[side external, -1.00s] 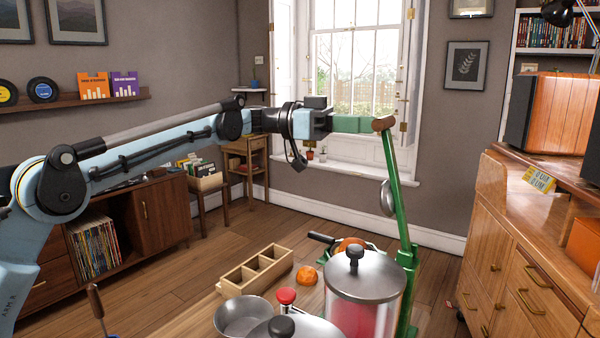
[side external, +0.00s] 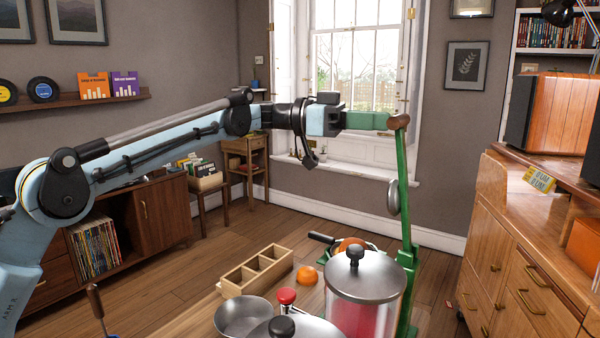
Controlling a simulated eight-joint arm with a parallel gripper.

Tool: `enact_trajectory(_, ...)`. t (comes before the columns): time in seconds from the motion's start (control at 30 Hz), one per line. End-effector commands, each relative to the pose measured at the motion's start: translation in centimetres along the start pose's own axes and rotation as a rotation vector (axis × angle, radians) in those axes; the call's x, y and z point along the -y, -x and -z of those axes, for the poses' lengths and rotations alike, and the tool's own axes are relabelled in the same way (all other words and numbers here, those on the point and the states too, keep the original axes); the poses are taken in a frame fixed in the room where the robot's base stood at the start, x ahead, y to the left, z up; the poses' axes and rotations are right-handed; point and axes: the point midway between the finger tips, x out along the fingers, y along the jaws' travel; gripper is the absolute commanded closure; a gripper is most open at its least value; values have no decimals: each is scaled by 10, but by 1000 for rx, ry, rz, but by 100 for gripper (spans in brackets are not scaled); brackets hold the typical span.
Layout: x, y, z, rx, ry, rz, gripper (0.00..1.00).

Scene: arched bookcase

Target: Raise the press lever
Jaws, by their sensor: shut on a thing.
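The press lever (side external: 402,170) is a green bar with a brown wooden grip (side external: 399,121) at its top. It stands nearly upright, rising from a green press stand (side external: 406,272) at the right of the table. My gripper (side external: 385,122) reaches in from the left, with its green fingers shut on the brown grip at the lever's top. The far finger is hidden. A metal oval piece (side external: 393,198) hangs beside the lever. The lower part of the press is hidden behind the glass jar.
A lidded glass jar (side external: 366,285) with red contents stands in front of the press. A metal bowl (side external: 242,314), a red-topped shaker (side external: 287,298), a wooden divided box (side external: 257,270) and an orange (side external: 307,275) are nearby. A wooden cabinet (side external: 510,250) stands at the right.

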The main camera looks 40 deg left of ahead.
Motion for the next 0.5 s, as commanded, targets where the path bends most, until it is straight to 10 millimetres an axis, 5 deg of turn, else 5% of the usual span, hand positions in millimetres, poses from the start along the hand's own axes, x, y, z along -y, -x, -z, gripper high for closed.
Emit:
enact_trajectory(0.07,-8,-14,4,-11,5,-15,100)
enact_trajectory(0.5,-5,-9,5,-14,7,-11,100)
